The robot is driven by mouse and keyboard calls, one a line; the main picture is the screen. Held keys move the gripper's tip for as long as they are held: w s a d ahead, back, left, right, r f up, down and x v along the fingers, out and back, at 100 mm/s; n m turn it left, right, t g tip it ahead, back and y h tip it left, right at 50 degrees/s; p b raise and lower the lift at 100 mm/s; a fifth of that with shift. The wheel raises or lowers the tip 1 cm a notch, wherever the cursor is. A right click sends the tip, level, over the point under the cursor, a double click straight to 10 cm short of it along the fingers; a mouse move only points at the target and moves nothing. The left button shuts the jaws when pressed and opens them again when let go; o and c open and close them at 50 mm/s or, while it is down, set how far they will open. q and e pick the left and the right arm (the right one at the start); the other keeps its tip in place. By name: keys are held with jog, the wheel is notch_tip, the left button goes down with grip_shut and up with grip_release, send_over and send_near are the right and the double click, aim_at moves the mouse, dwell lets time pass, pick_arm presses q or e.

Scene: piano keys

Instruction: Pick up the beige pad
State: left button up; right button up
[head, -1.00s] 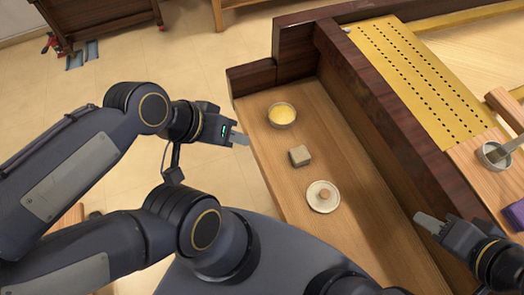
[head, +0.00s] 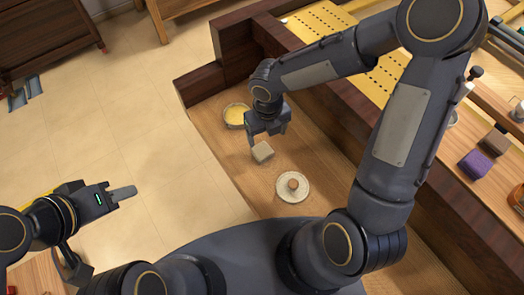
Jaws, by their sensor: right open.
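The beige pad (head: 263,152) is a small beige block on the wooden shelf between a bowl and a saucer. My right gripper (head: 267,137) is open, pointing down just above and behind the pad. One finger is close to the pad's far edge; I cannot tell whether they touch. My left gripper (head: 122,193) is over the floor at the left, well away from the pad.
A bowl of yellow stuff (head: 236,115) stands behind the pad, close to my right gripper. A white saucer with a small round brown thing (head: 292,186) is in front. A dark wooden wall (head: 345,130) borders the shelf. A purple block (head: 474,163) lies farther right.

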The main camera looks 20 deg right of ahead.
aim_at(262, 150)
jog(key=shift+w+a+f+n, duration=0.1)
jog(key=shift+a+f+n, duration=0.2)
jog(key=shift+f+n, duration=0.2)
jog(key=shift+w+a+f+n, duration=0.1)
jog(key=shift+a+f+n, duration=0.25)
jog(key=shift+f, duration=0.2)
notch_tip(262, 150, down, 7)
jog(key=shift+f+b, duration=0.1)
jog(key=shift+b, duration=0.5)
jog(key=shift+c, duration=0.2)
jog(key=c, duration=1)
jog(key=shift+r, duration=0.25)
